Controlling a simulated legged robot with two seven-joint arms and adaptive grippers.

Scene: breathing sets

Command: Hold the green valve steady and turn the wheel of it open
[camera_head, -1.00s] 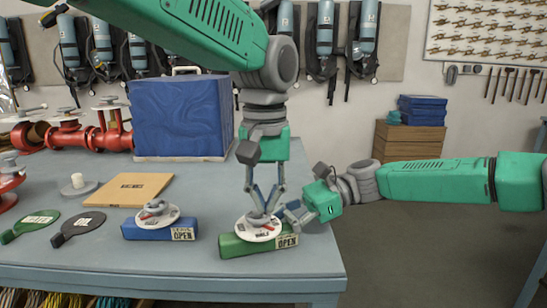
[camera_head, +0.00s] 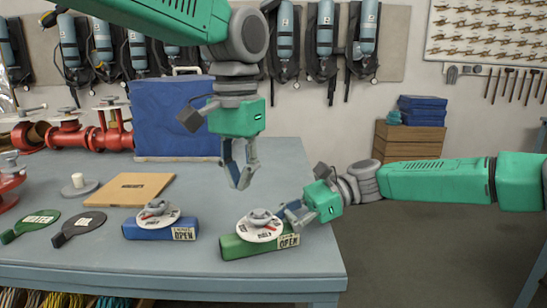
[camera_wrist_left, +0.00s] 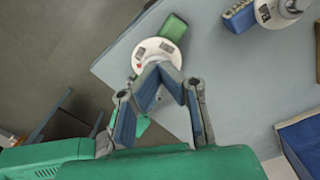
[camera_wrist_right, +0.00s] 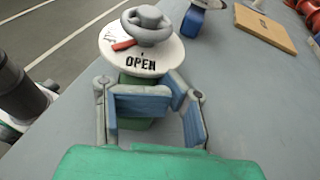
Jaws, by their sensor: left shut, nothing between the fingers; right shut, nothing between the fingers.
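The green valve (camera_head: 245,246) lies near the table's front edge, with a white dial (camera_head: 259,232) and a small grey handwheel (camera_head: 260,215) on top and an OPEN label at its right end. In the right wrist view the dial (camera_wrist_right: 112,55) reads OPEN on the near side; a red pointer (camera_wrist_right: 122,46) sticks out left of the wheel (camera_wrist_right: 147,25). My left gripper (camera_head: 241,186) is shut and empty, above and behind the valve, clear of the wheel. My right gripper (camera_head: 292,214) is shut and empty, close beside the valve's right end; contact is unclear.
A blue valve (camera_head: 145,232) with a similar dial stands to the left. A cardboard-coloured board (camera_head: 128,190), paddle-shaped tags (camera_head: 78,226), red pipework (camera_head: 65,138) and a blue case (camera_head: 180,115) occupy the table. Some tabletop behind the green valve is clear.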

